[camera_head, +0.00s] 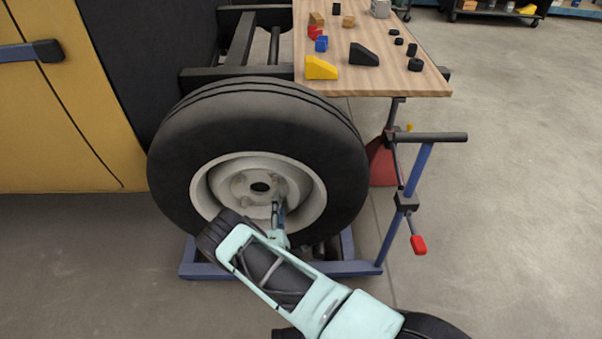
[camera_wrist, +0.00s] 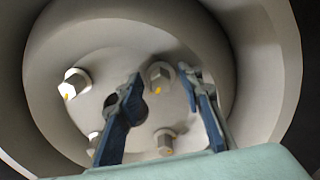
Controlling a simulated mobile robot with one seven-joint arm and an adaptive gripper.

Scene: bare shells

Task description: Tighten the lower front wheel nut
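The front wheel (camera_head: 175,165) stands upright, with a black tyre and a pale rim (camera_head: 205,185). In the head view my gripper (camera_head: 278,205) reaches the lower right part of the hub and hides some of it. In the wrist view several hex nuts with yellow marks sit on the pale hub. One nut (camera_wrist: 160,75) lies between my open blue fingertips (camera_wrist: 160,78), with visible space on both sides. Another nut (camera_wrist: 75,83) is to the left, one (camera_wrist: 165,140) is below between the fingers, and one (camera_wrist: 95,138) is partly behind the left finger. I cannot tell which nut is the lower one.
The rim wall (camera_wrist: 268,70) curves closely around the hub. A blue stand (camera_head: 330,268) is under the wheel, with a red-handled lever (camera_head: 418,245) at right. A wooden table (camera_head: 400,82) with blocks stands behind. The floor at right is clear.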

